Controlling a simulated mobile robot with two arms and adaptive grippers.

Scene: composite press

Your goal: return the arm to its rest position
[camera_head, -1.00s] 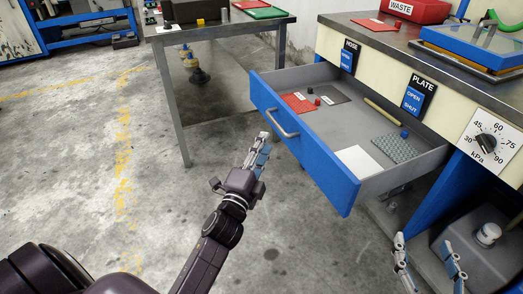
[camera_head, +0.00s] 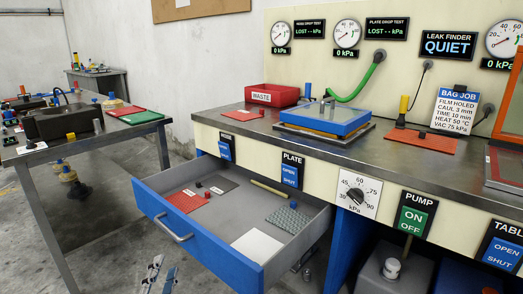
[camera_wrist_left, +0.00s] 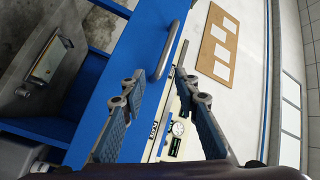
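My left gripper (camera_head: 162,264) shows at the bottom edge of the head view, in front of the open blue drawer (camera_head: 207,247). Its two fingers stand apart with nothing between them. In the left wrist view the left gripper (camera_wrist_left: 160,76) is also open and empty, with the blue drawer front and its metal handle (camera_wrist_left: 165,50) beyond the fingertips. The rest of the left arm is below the head view. My right gripper is in neither current view.
The pulled-out drawer holds a red sheet (camera_head: 187,201), a white sheet (camera_head: 257,246) and a grey-green textured plate (camera_head: 289,220). A bench with gauges and a blue-framed plate (camera_head: 325,118) stands behind. A dark table (camera_head: 85,142) is at left, with bare floor between.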

